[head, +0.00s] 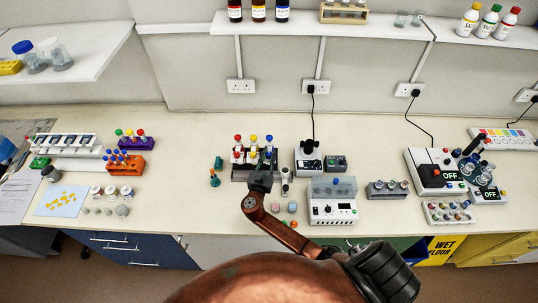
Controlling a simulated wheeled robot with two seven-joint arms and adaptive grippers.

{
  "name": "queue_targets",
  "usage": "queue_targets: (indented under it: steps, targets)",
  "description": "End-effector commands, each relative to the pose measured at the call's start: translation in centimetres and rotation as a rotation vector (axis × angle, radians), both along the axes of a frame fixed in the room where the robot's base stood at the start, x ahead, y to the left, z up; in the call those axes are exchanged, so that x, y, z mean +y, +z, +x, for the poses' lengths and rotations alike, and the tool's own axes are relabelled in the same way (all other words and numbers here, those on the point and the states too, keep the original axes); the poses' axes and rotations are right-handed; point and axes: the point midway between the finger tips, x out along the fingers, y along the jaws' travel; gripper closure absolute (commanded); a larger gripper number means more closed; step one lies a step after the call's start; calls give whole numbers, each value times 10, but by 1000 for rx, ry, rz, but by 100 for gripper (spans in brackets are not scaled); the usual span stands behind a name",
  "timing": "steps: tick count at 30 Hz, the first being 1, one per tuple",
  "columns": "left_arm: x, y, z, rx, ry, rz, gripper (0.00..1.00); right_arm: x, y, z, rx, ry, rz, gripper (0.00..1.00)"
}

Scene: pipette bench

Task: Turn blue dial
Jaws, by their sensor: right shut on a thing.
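A dark rack (240,177) stands near the middle of the bench with red, yellow and blue tops in columns. The blue dial (269,138) is at the right end of the rack, and its upper part shows above my gripper. My right gripper (264,162) reaches in from the front, at the blue column of the rack, and is shut there. Its fingers hide the lower part of that column, so the exact contact cannot be seen. My left gripper is not in view.
A white machine (333,210) with a clear lid stands right of my arm. A small white pipette-like item (285,180) stands close to my gripper's right. A green item (215,179) stands left of the rack. Bench is clear behind the rack.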

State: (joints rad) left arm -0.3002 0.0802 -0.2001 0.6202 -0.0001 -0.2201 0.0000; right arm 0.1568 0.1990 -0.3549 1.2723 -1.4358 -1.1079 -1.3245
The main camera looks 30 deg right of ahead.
Motion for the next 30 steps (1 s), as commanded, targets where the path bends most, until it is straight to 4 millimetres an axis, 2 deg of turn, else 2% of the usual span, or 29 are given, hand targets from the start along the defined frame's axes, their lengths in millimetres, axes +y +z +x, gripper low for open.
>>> queue_targets:
  steps: [11, 12, 19, 30]
  targets:
    - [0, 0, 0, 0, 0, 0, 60, -1, 1, 0, -2, -7, -2, 100]
    - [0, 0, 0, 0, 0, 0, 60, -1, 1, 0, -2, -6, -2, 81]
    - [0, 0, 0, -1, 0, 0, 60, -1, 1, 0, -1, -5, -1, 65]
    - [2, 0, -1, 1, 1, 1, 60, 3, 0, -3, 0, -4, 0, 64]
